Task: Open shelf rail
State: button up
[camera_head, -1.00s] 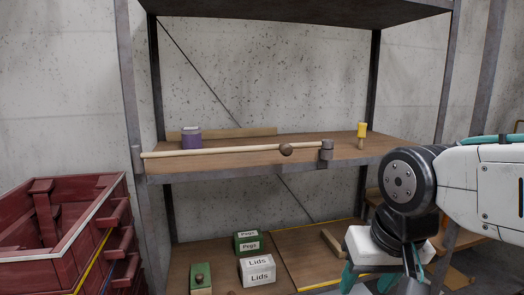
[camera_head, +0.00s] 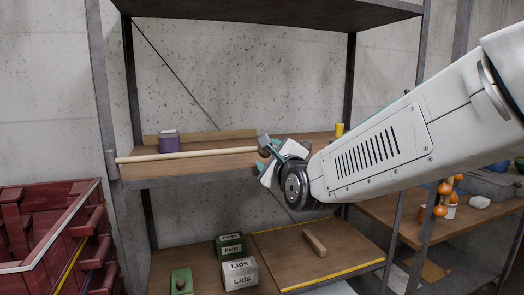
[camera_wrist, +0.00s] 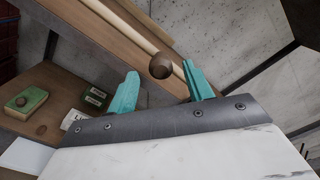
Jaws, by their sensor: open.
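The shelf rail (camera_head: 185,154) is a pale wooden rod along the front edge of the upper shelf. It also runs diagonally across the wrist view (camera_wrist: 128,30). Its round brown knob (camera_wrist: 161,65) shows in the wrist view between the two teal fingertips of my gripper (camera_wrist: 160,70). The fingers stand apart on either side of the knob in the picture, and I see no clear contact. In the head view my gripper (camera_head: 264,148) is at the rail's right part, and my arm hides the rail's right end and most of its bracket.
A purple jar (camera_head: 169,142) and a yellow-topped item (camera_head: 340,130) stand on the upper shelf (camera_head: 200,172). Labelled Pegs (camera_head: 231,246) and Lids (camera_head: 240,272) boxes sit below. Red bins (camera_head: 45,235) stand at left. A side shelf with orange items (camera_head: 444,190) is at right.

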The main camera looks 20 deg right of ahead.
aim_at(266, 152)
jog(key=w, duration=0.6)
jog(key=c, duration=1.1)
grip_shut()
